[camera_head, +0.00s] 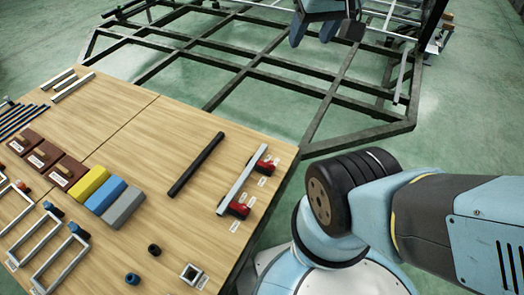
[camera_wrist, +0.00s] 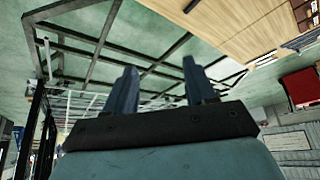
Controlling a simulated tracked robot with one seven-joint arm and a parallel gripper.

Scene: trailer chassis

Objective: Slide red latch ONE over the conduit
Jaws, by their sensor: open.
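Two red latches, one nearer (camera_head: 239,209) and one farther (camera_head: 266,164), sit near the right edge of the wooden table in the head view, with small white labels beside them. The labels are too small to read, so I cannot tell which is ONE. A pale straight bar (camera_head: 243,181) lies along the latches' left side. A black rod (camera_head: 196,164) lies apart to its left; I cannot tell which of these is the conduit. My gripper (camera_head: 314,40) is open above the chassis, far from the latches. In the wrist view my gripper (camera_wrist: 158,68) has nothing between its fingers.
The dark trailer chassis frame (camera_head: 255,62) stands behind the table on a green floor. Yellow (camera_head: 88,183), blue (camera_head: 106,195) and grey (camera_head: 123,208) blocks lie mid-table. The wood between blocks and black rod is clear.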

